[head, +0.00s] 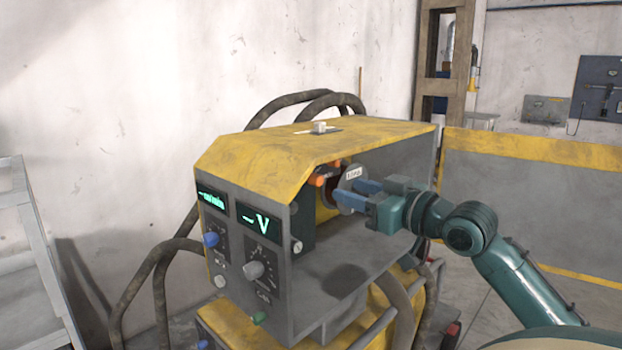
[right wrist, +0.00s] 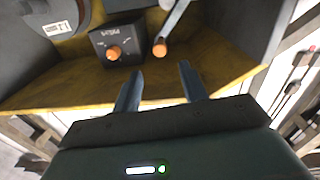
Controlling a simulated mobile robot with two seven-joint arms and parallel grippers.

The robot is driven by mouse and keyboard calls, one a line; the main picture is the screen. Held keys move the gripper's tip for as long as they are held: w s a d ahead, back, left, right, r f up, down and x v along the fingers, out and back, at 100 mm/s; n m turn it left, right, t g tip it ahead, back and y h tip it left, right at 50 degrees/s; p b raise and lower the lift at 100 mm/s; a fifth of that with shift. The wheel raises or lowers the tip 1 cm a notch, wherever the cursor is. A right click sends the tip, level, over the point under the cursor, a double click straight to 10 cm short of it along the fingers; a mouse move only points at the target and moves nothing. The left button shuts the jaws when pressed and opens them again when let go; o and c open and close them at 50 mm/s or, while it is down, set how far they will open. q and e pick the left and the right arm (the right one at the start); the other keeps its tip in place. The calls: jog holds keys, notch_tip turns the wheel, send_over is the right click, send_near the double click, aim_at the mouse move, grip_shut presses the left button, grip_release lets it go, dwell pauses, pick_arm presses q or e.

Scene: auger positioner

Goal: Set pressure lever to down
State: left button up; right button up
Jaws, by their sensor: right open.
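A grey lever with an orange tip (right wrist: 160,47), apparently the pressure lever, shows in the right wrist view, slanting from its tip to the upper right. Two small orange parts (head: 317,180) show inside the machine's open side in the head view; I cannot tell which is the lever. My right gripper (head: 350,192) reaches into that opening from the right. Its two fingers (right wrist: 158,80) are apart and empty, pointing toward the lever tip, with a gap to it in the wrist view. My left gripper is not in view.
The yellow-and-grey machine (head: 300,265) has a roof above the opening and a ledge below. Beside the lever is a black box (right wrist: 118,42) with an orange knob. A labelled spool-like disc (right wrist: 62,18) is nearby. A yellow-topped barrier (head: 540,200) stands behind.

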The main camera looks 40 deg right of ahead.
aim_at(320, 181)
jog(key=w, duration=0.3)
jog(key=w+p, duration=0.1)
jog(key=w, duration=0.5)
jog(key=shift+w+a+p, duration=0.3)
jog(key=shift+w, duration=0.05)
jog(key=shift+c, duration=0.5)
grip_shut()
